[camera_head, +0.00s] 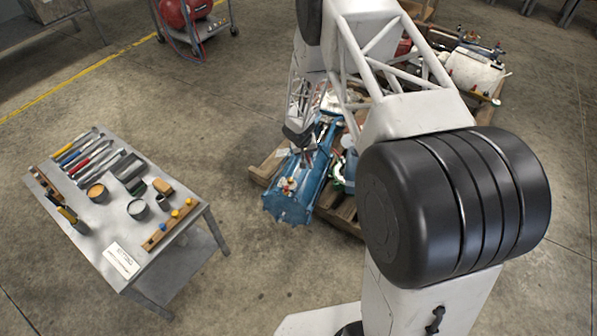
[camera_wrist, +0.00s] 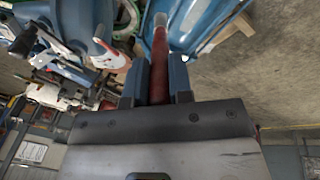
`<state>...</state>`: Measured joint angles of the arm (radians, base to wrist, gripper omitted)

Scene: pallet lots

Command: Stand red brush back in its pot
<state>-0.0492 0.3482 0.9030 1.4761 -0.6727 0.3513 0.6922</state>
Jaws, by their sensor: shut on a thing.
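My gripper (camera_wrist: 160,70) is shut on a red rod-like thing with a pale end, which looks like the red brush (camera_wrist: 158,65); it points away from the palm in the wrist view. In the head view my gripper (camera_head: 300,137) is over a blue cylindrical tank, and the brush is too small to make out there. I cannot tell which is the brush's pot.
Bare floor separates table and pallet.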

